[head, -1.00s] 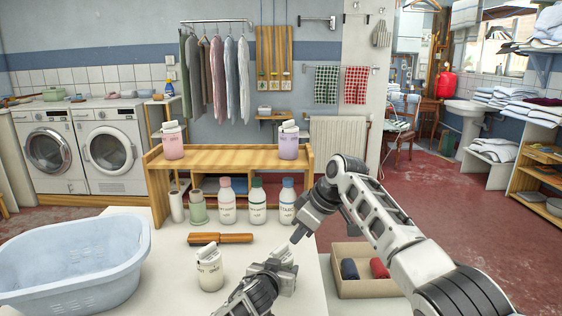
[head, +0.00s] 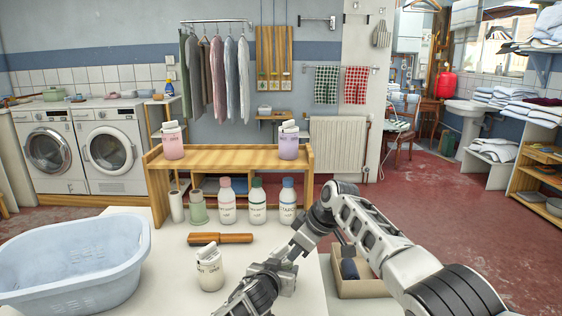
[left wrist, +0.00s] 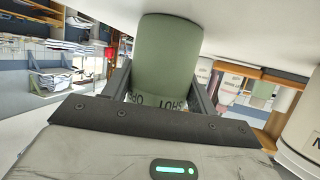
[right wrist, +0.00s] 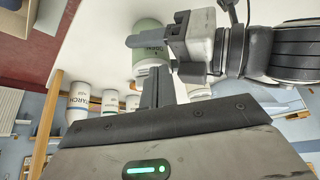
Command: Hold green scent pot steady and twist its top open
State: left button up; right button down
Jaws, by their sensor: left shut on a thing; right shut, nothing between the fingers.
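The green scent pot (left wrist: 165,55) is in the left wrist view, between the fingers of my left gripper (left wrist: 162,85), which is shut on it. In the head view it is hidden behind my left gripper (head: 272,280) and right gripper (head: 285,264). In the right wrist view, the pot's green body (right wrist: 147,38) and pale top (right wrist: 150,70) show beside my left gripper. My right gripper (right wrist: 158,82) is shut and empty, its fingers close to the top. I cannot tell whether they touch it.
A blue basin (head: 70,265) fills the table's left. Several bottles (head: 257,202) stand behind. An open box (head: 362,288) is at right, partly behind my right arm.

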jog(key=shift+f, duration=0.25)
notch_tip(320, 180, up, 6)
jog(key=shift+s+d, duration=0.3)
dwell(0.7)
jog(key=shift+w+a+f, duration=0.15)
jog(key=shift+f, duration=1.4)
jog(key=shift+w+a+f, duration=0.15)
jog(key=shift+f, duration=1.35)
